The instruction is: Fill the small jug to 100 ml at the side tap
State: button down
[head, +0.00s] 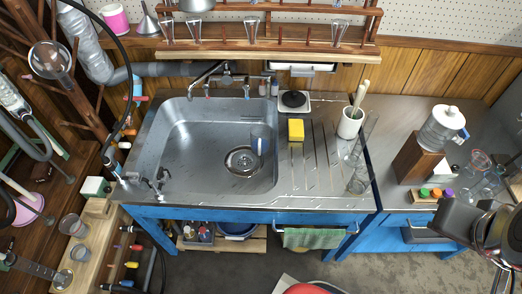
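A clear bluish vessel (261,138), which looks like a small jug, stands in the steel sink (190,130) beside the round drain. I cannot make out its markings or whether it holds water. A small side tap (159,181) is at the sink's front left corner, apart from the vessel. Two more small clear vessels, one (71,224) behind the other (80,253), stand on the wooden ledge at the lower left. Dark parts of my arm show at the lower right, far from the sink. My gripper's fingers cannot be made out there.
A mixer tap (226,74) is at the sink's back. A yellow sponge (296,130), a white pot (350,123) and tall glass cylinders stand on the drainer. A wooden shelf (268,50) with glassware overhangs the back. A water container (441,128) and flasks (479,163) occupy the right bench.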

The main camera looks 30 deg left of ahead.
aim_at(260, 130)
jog(key=k, duration=1.45)
jog(key=u, duration=1.45)
jog(key=i, duration=1.6)
jog(key=u, duration=0.05)
